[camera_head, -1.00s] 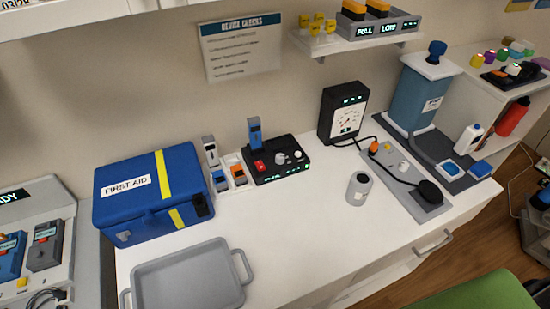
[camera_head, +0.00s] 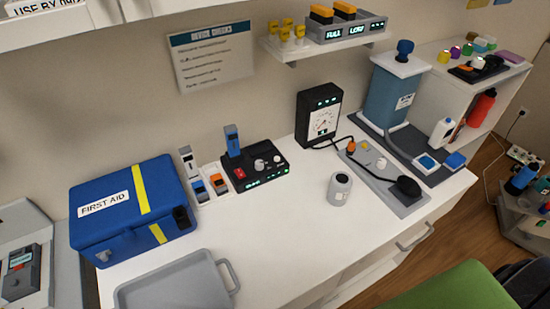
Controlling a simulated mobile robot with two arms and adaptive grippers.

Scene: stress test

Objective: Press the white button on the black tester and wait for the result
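The black tester (camera_head: 268,175) stands on the white counter near the wall, left of centre. A blue handheld device (camera_head: 232,141) stands upright at its back left. The tester's top carries a red button (camera_head: 239,173), a greyish knob-like part (camera_head: 259,164) and a small white round button (camera_head: 277,159) towards the right. Its front has small lit green marks, too small to read. Neither of my grippers is in view.
A blue first aid box (camera_head: 130,212) and a grey tray (camera_head: 180,285) are on the left. A grey canister (camera_head: 339,189), a black gauge box (camera_head: 318,116) and a grey board (camera_head: 385,185) with a cable are on the right. Bare counter lies in front of the tester.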

